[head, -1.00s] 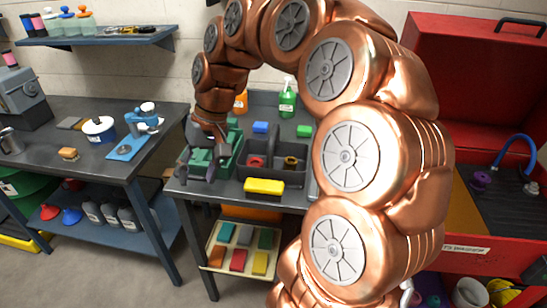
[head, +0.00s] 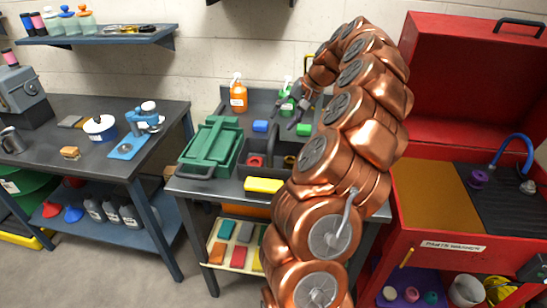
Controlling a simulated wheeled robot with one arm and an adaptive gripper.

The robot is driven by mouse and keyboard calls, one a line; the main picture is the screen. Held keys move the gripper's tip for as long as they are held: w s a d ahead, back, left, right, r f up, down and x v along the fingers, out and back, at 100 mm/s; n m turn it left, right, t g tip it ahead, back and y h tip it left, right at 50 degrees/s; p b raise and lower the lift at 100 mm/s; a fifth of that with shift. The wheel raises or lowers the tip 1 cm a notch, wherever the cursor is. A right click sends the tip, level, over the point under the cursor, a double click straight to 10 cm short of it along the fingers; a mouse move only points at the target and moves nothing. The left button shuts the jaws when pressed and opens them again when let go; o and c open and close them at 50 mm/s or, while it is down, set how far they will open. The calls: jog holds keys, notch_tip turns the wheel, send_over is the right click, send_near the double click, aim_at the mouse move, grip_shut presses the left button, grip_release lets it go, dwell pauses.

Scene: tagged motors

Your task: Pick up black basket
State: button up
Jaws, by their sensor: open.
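The black basket (head: 262,173) is a dark, divided caddy on the middle grey table, with a red ring (head: 256,161) and a brass-coloured ring (head: 290,161) in its compartments. My copper arm hides its right side in the head view. My gripper (head: 289,114) is open and empty. It appears above and behind the basket, near the back of the table, apart from it.
A green toolbox (head: 210,147) stands just left of the basket. A yellow block (head: 264,185) lies in front. A red parts washer (head: 440,247) stands at right.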

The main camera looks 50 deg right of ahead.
aim_at(275, 131)
jog(key=shift+w+a+f, duration=0.25)
jog(key=shift+a+f, duration=0.1)
jog(key=shift+f, duration=0.2)
jog(key=shift+s+d+f+p+x, duration=0.15)
jog(key=shift+p+x, duration=0.6)
jog(key=shift+x, duration=0.65)
jog(key=shift+s+d+f+p+x, duration=0.15)
jog(key=shift+p+x, duration=0.6)
jog(key=shift+x, duration=0.65)
jog(key=shift+r, duration=0.15)
grip_shut()
